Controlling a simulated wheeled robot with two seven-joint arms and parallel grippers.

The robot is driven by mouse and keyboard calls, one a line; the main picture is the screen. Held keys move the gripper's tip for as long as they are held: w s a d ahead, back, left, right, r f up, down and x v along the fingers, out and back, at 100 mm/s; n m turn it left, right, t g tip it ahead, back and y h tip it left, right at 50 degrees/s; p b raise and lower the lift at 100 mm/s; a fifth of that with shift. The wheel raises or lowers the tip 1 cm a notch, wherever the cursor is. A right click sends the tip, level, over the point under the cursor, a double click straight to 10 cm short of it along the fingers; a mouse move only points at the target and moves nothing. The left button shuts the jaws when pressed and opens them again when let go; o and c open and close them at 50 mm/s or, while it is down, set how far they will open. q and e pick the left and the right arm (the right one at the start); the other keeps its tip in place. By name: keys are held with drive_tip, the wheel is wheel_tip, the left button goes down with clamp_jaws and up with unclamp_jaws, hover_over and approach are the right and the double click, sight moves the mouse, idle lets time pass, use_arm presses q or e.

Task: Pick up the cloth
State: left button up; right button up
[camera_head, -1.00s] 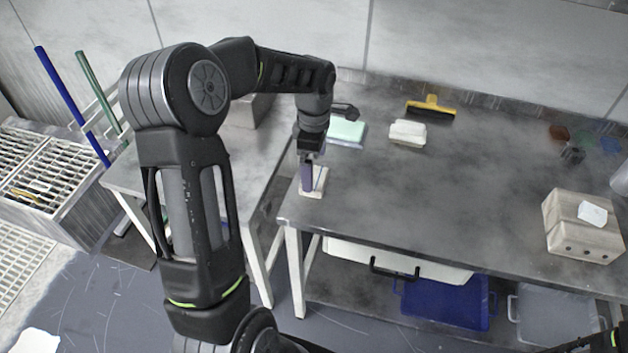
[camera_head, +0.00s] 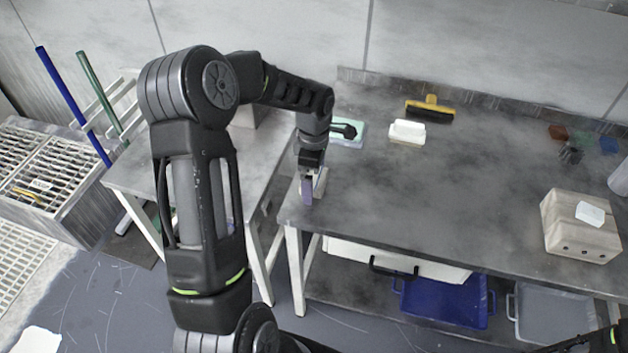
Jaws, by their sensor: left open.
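A small pale, cream-white piece (camera_head: 321,181), which may be the cloth, lies at the left front corner of the grey table, partly hidden by my gripper. My left gripper (camera_head: 309,186) is open and points down right at this piece. A purple finger-like part shows at its tip, in front of the piece; I cannot tell whether they touch. A white folded-looking block (camera_head: 407,132) lies farther back on the table. A small white sheet (camera_head: 590,213) lies on a beige box (camera_head: 580,235) at the right.
Blue (camera_head: 445,300) and grey bins stand on the shelf below. A lower side table (camera_head: 140,172) is at left. The table's middle is clear.

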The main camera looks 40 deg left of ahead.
use_arm(q)
drive_tip(key=shift+c, duration=0.4)
drive_tip(key=c, duration=1.3)
drive_tip(key=shift+r, duration=0.1)
wheel_tip(320, 180, up, 10)
drive_tip(key=shift+f+b, duration=0.1)
drive_tip(key=shift+b, duration=0.35)
